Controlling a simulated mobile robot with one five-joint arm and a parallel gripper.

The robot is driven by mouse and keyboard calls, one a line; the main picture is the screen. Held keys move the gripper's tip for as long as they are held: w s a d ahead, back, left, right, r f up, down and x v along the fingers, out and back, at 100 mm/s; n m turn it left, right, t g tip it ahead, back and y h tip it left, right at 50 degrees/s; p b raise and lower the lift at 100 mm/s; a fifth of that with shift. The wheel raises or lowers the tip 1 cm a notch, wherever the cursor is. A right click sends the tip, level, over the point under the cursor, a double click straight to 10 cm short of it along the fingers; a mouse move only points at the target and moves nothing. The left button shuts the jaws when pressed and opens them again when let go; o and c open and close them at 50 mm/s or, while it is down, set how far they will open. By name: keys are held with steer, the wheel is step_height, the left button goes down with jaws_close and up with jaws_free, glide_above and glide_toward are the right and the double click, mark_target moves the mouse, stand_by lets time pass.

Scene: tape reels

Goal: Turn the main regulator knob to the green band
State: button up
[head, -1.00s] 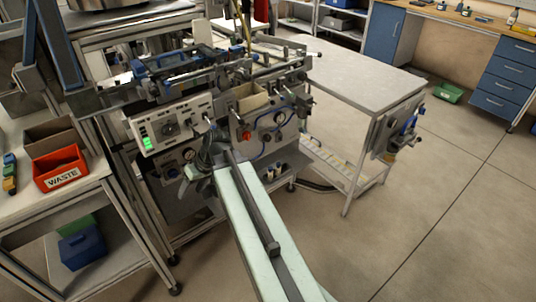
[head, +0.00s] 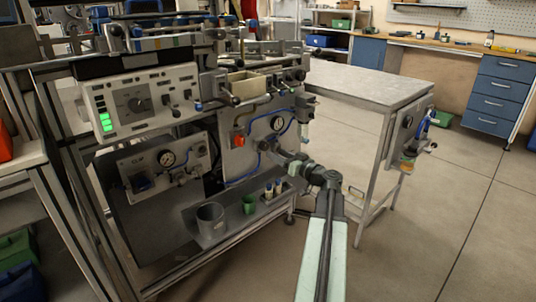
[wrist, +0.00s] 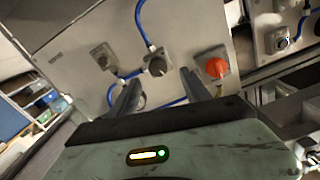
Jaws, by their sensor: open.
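The machine's grey front panel (head: 232,160) carries a round gauge (head: 277,123), and a dark round knob (head: 264,145) sits just below it. This looks like the main regulator knob; it also shows in the wrist view (wrist: 155,65), with blue tubing beside it. My gripper (head: 283,156) is close to the panel, right of this knob. In the wrist view my gripper (wrist: 160,78) is open, its fingers to either side of the line to the knob, with nothing held. I cannot tell whether they touch it. The gauge's green band is too small to make out.
A red-orange knob (head: 238,140) is on the same panel, close by in the wrist view too (wrist: 215,67). A second gauge panel (head: 165,160) and a control box (head: 140,102) are left. A shelf with cups (head: 210,220) lies below. A grey table (head: 375,88) stands right.

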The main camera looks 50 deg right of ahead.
mark_target(266, 147)
steer(key=w, duration=0.6)
steer(key=shift+w+d, duration=0.2)
steer(key=shift+d, duration=0.2)
jaws_close()
steer(key=shift+a+f, duration=0.1)
steer(key=shift+a, duration=0.1)
steer(key=shift+d, duration=0.1)
